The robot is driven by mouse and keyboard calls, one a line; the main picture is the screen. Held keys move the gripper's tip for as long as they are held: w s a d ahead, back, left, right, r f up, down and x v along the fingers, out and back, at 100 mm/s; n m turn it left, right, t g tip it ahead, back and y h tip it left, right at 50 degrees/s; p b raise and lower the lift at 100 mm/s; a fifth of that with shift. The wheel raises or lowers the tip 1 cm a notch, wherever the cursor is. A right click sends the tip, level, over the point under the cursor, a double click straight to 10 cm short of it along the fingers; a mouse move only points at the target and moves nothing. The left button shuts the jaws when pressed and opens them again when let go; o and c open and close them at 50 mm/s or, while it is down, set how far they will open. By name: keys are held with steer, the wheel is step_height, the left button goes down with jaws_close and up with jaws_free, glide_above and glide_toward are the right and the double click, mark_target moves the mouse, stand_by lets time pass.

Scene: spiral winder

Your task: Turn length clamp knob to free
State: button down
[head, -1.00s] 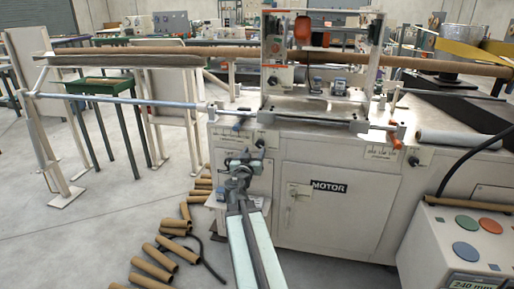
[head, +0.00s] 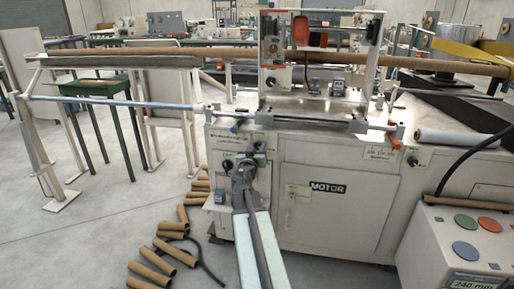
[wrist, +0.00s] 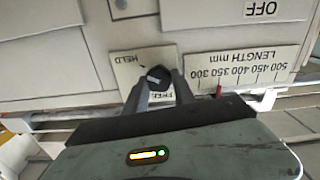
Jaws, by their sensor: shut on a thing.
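The length clamp knob (wrist: 158,76) is a small dark round knob on a cream label plate (wrist: 130,72) in the wrist view. The plate reads HELD beside the knob and FREE below it, upside down and partly covered by a finger. My gripper (wrist: 159,86) has its two dark fingers shut on the knob, one on each side. Which mark the knob points at I cannot tell. In the head view my gripper (head: 247,162) is at the left part of the machine's front panel, and it hides the knob there.
A LENGTH mm scale (wrist: 247,68) with a red pointer (wrist: 219,91) lies right of the knob in the wrist view. An OFF plate (wrist: 262,9) is above it. The machine's MOTOR door (head: 324,205) is right of my arm. Cardboard tubes (head: 170,250) lie on the floor at left.

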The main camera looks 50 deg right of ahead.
steer(key=shift+a+n, duration=0.15)
steer(key=shift+n, duration=0.15)
steer(key=n, duration=0.3)
steer(key=shift+w+a+f, duration=0.1)
steer(key=n, duration=0.4)
steer(key=shift+n, duration=0.3)
steer(key=n, duration=0.3)
steer(key=shift+w+n, duration=0.1)
steer(key=shift+n, duration=0.2)
steer(key=n, duration=0.3)
steer(key=shift+a+f+n, duration=0.1)
steer(key=shift+n, duration=0.3)
steer(key=shift+f+n, duration=0.1)
steer(key=shift+n, duration=4)
